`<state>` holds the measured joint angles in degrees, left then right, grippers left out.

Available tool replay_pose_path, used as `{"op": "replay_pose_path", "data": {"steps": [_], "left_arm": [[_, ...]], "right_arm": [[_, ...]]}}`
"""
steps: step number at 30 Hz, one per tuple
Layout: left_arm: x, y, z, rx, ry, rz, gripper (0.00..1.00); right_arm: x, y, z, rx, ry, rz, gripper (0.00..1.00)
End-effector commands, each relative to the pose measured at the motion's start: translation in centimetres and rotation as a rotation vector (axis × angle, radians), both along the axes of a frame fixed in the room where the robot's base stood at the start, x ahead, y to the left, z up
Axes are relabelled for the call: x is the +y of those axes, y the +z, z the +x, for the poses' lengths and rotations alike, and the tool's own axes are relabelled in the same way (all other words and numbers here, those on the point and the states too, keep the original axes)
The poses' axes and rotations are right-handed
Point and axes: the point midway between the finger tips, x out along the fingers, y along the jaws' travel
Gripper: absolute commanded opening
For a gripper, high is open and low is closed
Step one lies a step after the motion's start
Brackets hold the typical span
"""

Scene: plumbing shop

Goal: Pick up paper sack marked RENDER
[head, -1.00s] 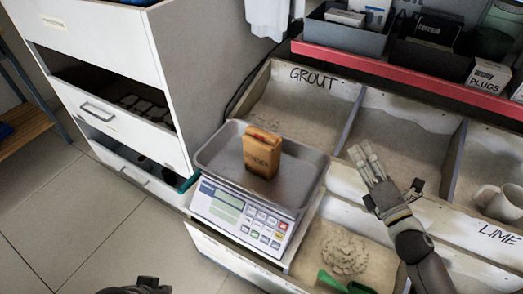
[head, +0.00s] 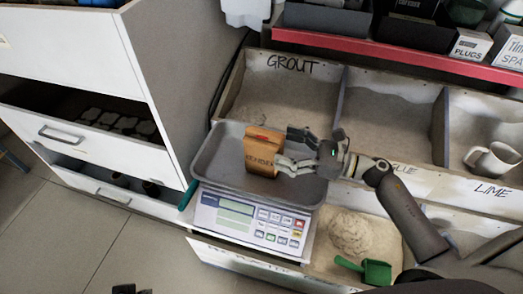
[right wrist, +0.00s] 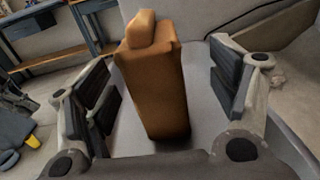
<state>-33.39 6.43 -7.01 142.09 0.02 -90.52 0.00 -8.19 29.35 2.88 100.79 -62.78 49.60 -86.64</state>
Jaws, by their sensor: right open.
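The orange-brown paper sack (head: 260,147), with dark lettering that seems to read RENDER and a red patch on top, stands upright in the metal pan (head: 215,160) of the scale. My right gripper (head: 287,148) is open at the sack's right side, its fingers pointing left. In the right wrist view the sack (right wrist: 153,85) stands between the two open fingers, with a gap on each side. Only a dark tip of my left gripper (head: 130,289) shows at the bottom edge; its fingers cannot be made out.
The scale's keypad (head: 250,222) faces the front. Bins of powder surround it, one marked GROUT (head: 290,68) behind. White drawers (head: 90,120) stand open at the left.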

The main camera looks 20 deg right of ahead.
Motion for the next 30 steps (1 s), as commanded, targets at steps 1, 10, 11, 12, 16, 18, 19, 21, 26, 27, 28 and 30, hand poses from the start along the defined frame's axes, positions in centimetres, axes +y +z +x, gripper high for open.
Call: {"op": "replay_pose_path", "data": {"steps": [1,10,11,12,16,18,19,21,26,27,28,30], "left_arm": [[0.0,0.0,0.0,0.0,0.001,-0.001,0.0],[0.1,0.5,0.0,0.0,0.001,0.002,0.0],[0.1,0.6,0.0,0.0,0.001,0.002,0.0],[0.1,0.5,0.0,-0.001,0.0,0.003,0.0],[0.3,0.5,0.0,-0.001,-0.003,0.009,0.0],[0.4,0.5,0.1,-0.002,-0.005,0.012,0.0],[0.4,0.5,0.1,-0.002,-0.005,0.013,0.0],[0.5,0.5,0.1,-0.002,-0.006,0.014,0.0],[0.5,0.5,0.1,-0.003,-0.006,0.014,0.0],[0.5,0.5,0.1,-0.003,-0.006,0.014,0.0],[0.5,0.5,0.1,-0.003,-0.006,0.014,0.0],[0.5,0.5,0.1,-0.003,-0.006,0.014,0.0]], "right_arm": [[0.4,0.0,0.3,0.0,0.001,0.0,0.8],[3.4,1.0,1.7,-0.002,0.001,0.003,0.8],[3.8,1.1,1.8,-0.002,0.001,0.002,0.8],[4.2,1.0,2.2,-0.001,0.0,0.003,0.8],[5.1,0.9,3.0,0.0,-0.001,0.002,0.8],[5.3,0.9,3.1,0.0,-0.001,0.001,0.8],[5.3,0.9,3.1,0.0,-0.001,0.001,0.8],[5.3,0.9,3.1,0.0,-0.001,0.001,0.8],[5.3,0.9,3.1,0.001,-0.001,0.002,0.71],[5.3,0.9,3.1,0.001,-0.001,0.002,0.66],[5.3,0.9,3.1,0.001,-0.001,0.002,0.62],[5.3,0.9,3.1,0.001,-0.001,0.002,0.53]]}}
